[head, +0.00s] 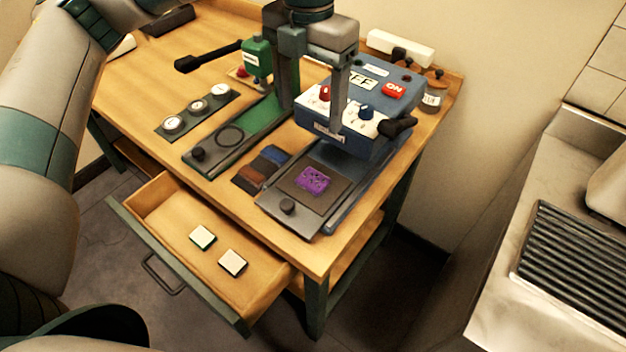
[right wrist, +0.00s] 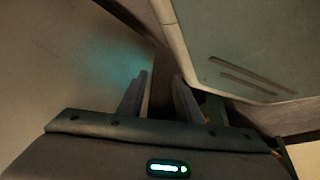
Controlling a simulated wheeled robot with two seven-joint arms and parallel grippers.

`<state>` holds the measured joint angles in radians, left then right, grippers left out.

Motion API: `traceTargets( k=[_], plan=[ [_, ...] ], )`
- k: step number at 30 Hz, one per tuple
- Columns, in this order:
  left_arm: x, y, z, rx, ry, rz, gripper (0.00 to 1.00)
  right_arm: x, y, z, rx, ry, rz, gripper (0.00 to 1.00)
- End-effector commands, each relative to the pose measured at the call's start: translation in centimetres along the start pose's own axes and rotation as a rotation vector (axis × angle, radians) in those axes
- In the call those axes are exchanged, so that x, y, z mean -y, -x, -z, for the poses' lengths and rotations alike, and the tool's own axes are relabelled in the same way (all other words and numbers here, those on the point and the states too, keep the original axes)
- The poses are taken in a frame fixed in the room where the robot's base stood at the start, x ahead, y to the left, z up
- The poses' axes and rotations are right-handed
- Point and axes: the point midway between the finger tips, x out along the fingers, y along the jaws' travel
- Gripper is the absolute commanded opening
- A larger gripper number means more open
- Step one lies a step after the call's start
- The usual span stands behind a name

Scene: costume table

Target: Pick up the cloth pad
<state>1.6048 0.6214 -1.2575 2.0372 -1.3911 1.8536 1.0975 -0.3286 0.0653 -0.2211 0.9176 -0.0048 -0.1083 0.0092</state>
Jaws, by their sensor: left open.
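A small purple pad with a rough, cloth-like surface (head: 314,181) lies on the dark square plate of the blue machine (head: 372,108). My left gripper (head: 315,90) points down over the table from the top of the head view. Its two fingers are apart with nothing seen between them, and it is above and behind the purple pad, apart from it. My right gripper (right wrist: 161,76) shows only in the right wrist view, with its fingers apart and nothing between them.
A green press (head: 256,60) and a plate with several dials (head: 197,112) stand on the table. Blue and brown swatches (head: 270,158) lie left of the blue machine. The open drawer (head: 160,215) holds two pale square pads (head: 232,262). A ribbed grey panel (head: 575,262) is at right.

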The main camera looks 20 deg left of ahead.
Motion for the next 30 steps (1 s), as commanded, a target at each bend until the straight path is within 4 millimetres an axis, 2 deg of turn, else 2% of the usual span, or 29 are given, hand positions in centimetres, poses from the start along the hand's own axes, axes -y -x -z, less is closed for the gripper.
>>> traceTargets(
  k=[8,12,24,30],
  plan=[
    [0.0,-2.7,0.1,-0.004,0.000,0.000,0.70,-0.5,0.9,-2.7,0.070,0.001,-0.006,0.31],
    [0.0,-4.9,0.1,-0.004,0.000,-0.001,0.70,-1.0,1.7,-5.4,0.137,0.001,-0.012,0.31],
    [0.0,-10.4,0.1,-0.004,0.001,0.000,0.70,-2.1,4.4,-11.7,0.297,-0.001,-0.024,0.31],
    [0.0,-11.9,0.0,-0.002,0.000,0.000,0.70,-2.3,5.1,-13.3,0.336,-0.002,-0.027,0.31]
  ],
)
